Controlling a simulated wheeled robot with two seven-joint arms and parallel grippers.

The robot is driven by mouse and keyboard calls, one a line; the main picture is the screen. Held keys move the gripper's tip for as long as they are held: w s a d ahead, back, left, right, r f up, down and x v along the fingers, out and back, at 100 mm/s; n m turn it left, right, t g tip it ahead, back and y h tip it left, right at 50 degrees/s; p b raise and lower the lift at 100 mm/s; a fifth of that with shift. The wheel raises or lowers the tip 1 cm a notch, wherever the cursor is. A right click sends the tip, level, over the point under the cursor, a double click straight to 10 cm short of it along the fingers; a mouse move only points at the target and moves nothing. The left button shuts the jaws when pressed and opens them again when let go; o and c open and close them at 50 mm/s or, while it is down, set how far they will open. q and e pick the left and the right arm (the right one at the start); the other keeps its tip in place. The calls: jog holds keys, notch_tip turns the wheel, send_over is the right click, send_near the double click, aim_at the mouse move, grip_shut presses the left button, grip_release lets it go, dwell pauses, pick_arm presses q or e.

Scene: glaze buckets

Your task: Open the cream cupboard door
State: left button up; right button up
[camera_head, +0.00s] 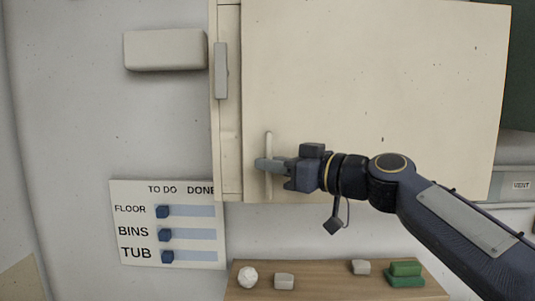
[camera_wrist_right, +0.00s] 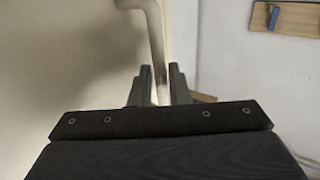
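The cream cupboard door (camera_head: 385,85) fills the upper right of the head view. Its upright bar handle (camera_head: 268,188) is near the door's lower left corner and also shows in the wrist view (camera_wrist_right: 156,35). My right gripper (camera_head: 268,165) reaches in from the right, with its fingers on either side of the handle. In the right wrist view the fingers (camera_wrist_right: 159,88) look closed against the bar. A narrow cream strip (camera_head: 230,160) shows left of the door's edge; I cannot tell how far the door stands from the frame. My left gripper is not in view.
A grey block (camera_head: 221,70) sits on the cupboard's left edge. A pale box (camera_head: 165,50) and a TO DO/DONE board (camera_head: 130,200) are on the wall to the left. Below, a wooden shelf (camera_head: 325,290) holds a white lump, pale blocks and green blocks (camera_head: 405,275).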

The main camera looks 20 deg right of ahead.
jog(key=shift+w+a, duration=0.35)
jog(key=shift+c, duration=0.5)
grip_shut()
